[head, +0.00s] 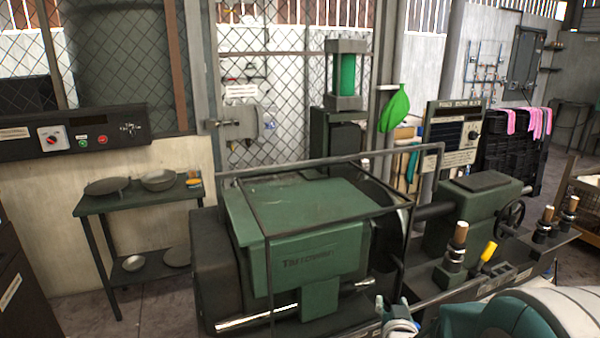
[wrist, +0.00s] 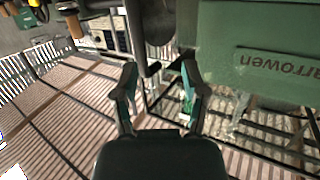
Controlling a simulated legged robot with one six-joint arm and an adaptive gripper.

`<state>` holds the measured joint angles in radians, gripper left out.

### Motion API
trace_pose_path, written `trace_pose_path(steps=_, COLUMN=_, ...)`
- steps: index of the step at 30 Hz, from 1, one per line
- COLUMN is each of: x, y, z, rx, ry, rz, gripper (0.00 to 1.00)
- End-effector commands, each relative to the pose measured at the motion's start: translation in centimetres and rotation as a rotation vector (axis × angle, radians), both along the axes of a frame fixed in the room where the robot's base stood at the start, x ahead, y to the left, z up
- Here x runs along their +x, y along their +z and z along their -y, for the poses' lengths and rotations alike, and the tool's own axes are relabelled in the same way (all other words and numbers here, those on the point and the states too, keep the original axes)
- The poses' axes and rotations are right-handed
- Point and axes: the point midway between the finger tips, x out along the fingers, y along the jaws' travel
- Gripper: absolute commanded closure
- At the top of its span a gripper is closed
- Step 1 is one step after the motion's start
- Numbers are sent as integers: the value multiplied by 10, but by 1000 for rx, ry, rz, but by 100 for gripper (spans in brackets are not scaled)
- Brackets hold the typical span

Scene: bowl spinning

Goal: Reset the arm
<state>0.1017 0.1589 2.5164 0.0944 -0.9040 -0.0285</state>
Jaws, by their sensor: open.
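My gripper (wrist: 160,88) is open in the wrist view, with its two fingers spread apart and nothing between them. The wrist view is upside down relative to the head view, and the green machine body shows at its upper right. In the head view my arm shows at the bottom edge, in front of the green spinning machine (head: 305,225).
A small green table (head: 137,202) at the left holds a dark pan (head: 107,186) and a metal bowl (head: 159,180). A smaller bowl (head: 133,263) sits on its lower shelf. Wooden-handled tools (head: 460,235) stand on the machine's right. Open floor lies below the table.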

Motion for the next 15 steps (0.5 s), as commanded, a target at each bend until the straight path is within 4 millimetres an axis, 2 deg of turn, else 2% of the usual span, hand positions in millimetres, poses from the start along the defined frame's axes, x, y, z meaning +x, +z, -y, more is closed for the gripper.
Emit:
trace_pose_path(steps=1, x=-4, y=10, z=-5, rx=10, ry=14, rz=-32, gripper=43)
trace_pose_path(steps=8, x=-34, y=34, z=-27, rx=47, ry=73, rz=-235, gripper=43)
trace_pose_path(steps=15, x=-89, y=57, z=-46, rx=66, ry=126, rz=-453, gripper=43)
